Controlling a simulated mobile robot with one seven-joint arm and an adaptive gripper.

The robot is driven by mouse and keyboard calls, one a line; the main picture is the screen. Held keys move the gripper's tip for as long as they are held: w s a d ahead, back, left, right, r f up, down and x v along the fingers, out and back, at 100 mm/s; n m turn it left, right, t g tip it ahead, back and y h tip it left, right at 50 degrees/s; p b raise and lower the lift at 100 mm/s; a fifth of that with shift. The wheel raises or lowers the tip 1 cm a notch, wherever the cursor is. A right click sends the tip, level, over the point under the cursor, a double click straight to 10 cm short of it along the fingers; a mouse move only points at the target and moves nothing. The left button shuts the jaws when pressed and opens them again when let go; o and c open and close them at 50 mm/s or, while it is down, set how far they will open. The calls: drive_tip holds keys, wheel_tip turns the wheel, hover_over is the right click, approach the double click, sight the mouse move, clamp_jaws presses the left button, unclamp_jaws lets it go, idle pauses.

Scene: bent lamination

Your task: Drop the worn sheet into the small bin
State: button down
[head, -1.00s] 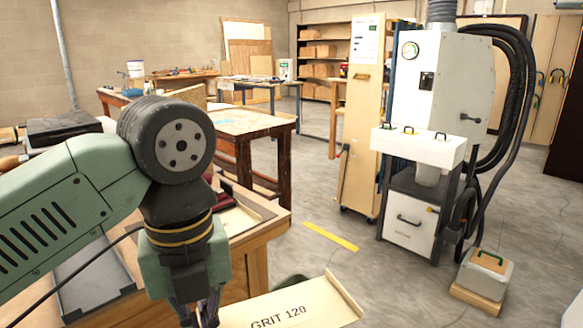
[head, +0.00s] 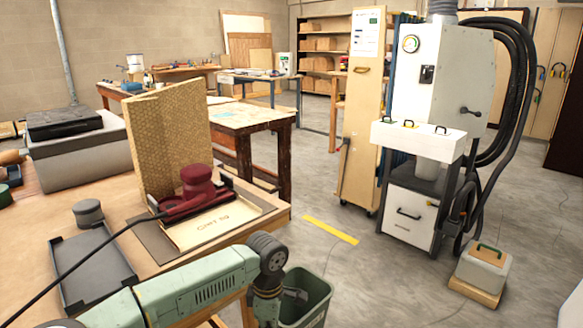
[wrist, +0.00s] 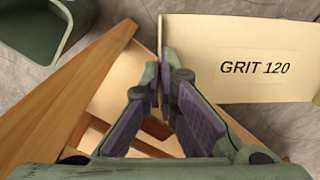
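The sheet marked GRIT 120 (wrist: 245,62) is pale cream with an upturned left edge. In the wrist view, my gripper (wrist: 166,68) is shut on that edge, with the sheet reaching out to the right. The small bin (head: 309,300) is dark green and open-topped, on the floor beside the workbench at the bottom of the head view. It also shows in the wrist view (wrist: 76,32) at the top left, apart from the sheet. The sheet and my fingertips are outside the head view.
In the wrist view, wooden bench parts (wrist: 60,105) lie close below my gripper.

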drive_tip(key=d+f+m, duration=0.2)
drive_tip(key=f+m, duration=0.3)
drive_tip(key=f, duration=0.3)
drive_tip(key=d+f+m, duration=0.3)
drive_tip(key=f+m, duration=0.3)
drive_tip(key=f, duration=0.2)
drive_tip(key=shift+s, duration=0.3)
drive_tip(key=shift+f, duration=0.1)
